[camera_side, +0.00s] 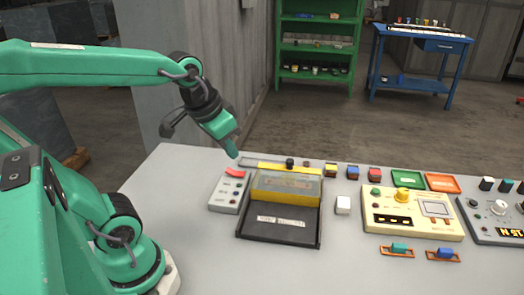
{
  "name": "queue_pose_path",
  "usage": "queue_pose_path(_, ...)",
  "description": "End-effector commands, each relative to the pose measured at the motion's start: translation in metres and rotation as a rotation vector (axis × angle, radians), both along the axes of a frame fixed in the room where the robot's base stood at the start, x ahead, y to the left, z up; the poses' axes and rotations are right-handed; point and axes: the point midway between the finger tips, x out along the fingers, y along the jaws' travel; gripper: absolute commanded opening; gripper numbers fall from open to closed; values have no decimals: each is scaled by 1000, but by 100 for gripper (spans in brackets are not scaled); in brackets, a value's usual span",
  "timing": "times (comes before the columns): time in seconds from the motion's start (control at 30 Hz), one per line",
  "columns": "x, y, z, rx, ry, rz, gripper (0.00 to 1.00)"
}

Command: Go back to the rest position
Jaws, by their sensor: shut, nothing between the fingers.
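My gripper (233,152) is shut and empty. It points down, at the end of my green arm, and shows above the far left part of the grey table (185,185). In the picture its tip is just above a small grey panel (229,193) with a red part at its top and several buttons. I cannot tell the exact height of the tip above the panel. Nothing hangs from the fingers.
Right of the panel is a black tray (252,230) with a yellow-framed clear cover (286,187). Small coloured blocks (352,172) line the back edge.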

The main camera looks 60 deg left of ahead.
Motion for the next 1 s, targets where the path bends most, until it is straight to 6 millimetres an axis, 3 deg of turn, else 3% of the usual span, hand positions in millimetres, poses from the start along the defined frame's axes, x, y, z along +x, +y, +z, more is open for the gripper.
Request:
queue_pose_path(0.33,-33,-22,1,-12,-84,-48,0)
queue_pose_path(1.0,-36,-23,0,-13,-90,-51,0)
